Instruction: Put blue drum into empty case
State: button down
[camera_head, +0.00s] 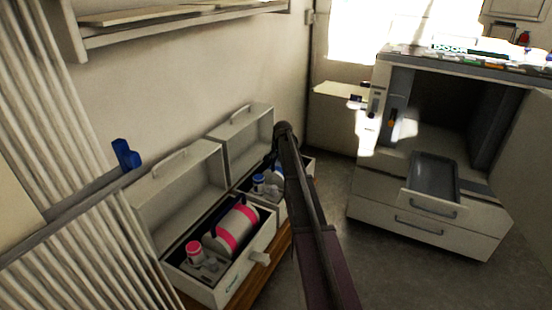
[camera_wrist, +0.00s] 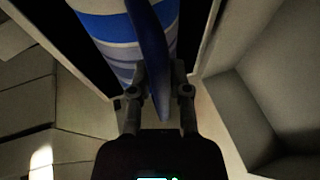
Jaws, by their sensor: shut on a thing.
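The blue drum (camera_wrist: 105,28) is white with blue stripes and has a dark blue handle (camera_wrist: 160,60). In the wrist view my gripper (camera_wrist: 158,85) is shut on this handle, one finger on each side. In the head view my dark arm hides the gripper and most of the drum; a bit of blue (camera_head: 279,170) shows beside the arm, over the right open case (camera_head: 243,133). I cannot tell whether the drum touches the case. The left open case (camera_head: 181,185) holds a white drum with pink stripes (camera_head: 236,229), so it is not empty.
A pink-capped item (camera_head: 196,250) lies in the left case, and a blue-capped item (camera_head: 259,184) lies in the right case. Both cases stand on a wooden surface (camera_head: 268,276) by the wall. A cabinet with an open drawer (camera_head: 433,178) stands right, with clear floor between.

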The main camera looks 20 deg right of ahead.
jog(key=shift+f, duration=0.15)
jog(key=c, duration=0.6)
grip_release()
jog(key=shift+r, duration=0.2)
jog(key=p+v, duration=1.1)
jog(key=v, duration=0.1)
jog(key=shift+r, duration=0.1)
dwell(0.8)
jog(key=s+a+n+g, duration=0.1)
jog(key=s+a+n, duration=0.2)
jog(key=s+a, duration=0.6)
jog(key=s+a+f+n+g, duration=0.1)
jog(key=s+a+n, duration=0.3)
jog(key=s+a, duration=0.5)
jog(key=s+a+n+g, duration=0.2)
jog(key=s+a, duration=0.7)
jog(key=s, duration=0.9)
jog(key=shift+s+a+f+n+g+y, duration=0.2)
jog(key=shift+s+f+n+g+y, duration=0.15)
jog(key=shift+n, duration=0.55)
